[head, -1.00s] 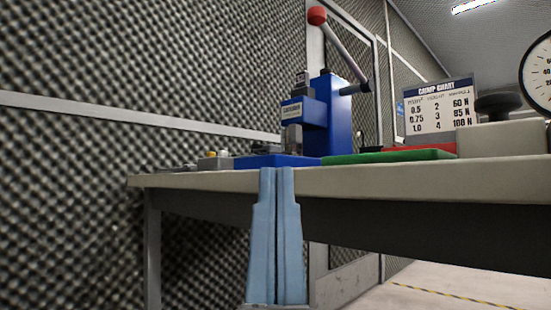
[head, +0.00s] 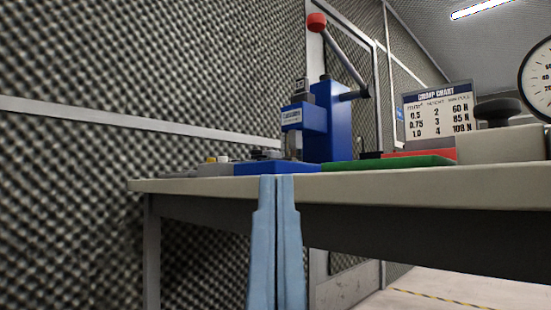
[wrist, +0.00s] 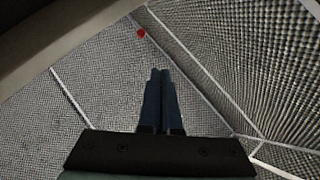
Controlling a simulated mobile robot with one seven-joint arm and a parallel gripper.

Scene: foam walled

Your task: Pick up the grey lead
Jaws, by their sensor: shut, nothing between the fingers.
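My gripper (head: 276,180) is shut and empty, its two light blue fingers side by side. In the head view it points up in front of the bench's front edge, with the fingertips near the height of the bench top. I cannot make out a grey lead in either view. Low small items (head: 217,160) lie at the left end of the bench top, too small and edge-on to tell apart.
The bench (head: 430,187) spans the middle and right. On it stand a blue crimp press (head: 328,120) with a red-knobbed lever, a green mat (head: 390,163), a red block (head: 420,154), a crimp chart (head: 437,115) and a dial gauge (head: 538,80). Foam wall (head: 130,60) stands behind.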

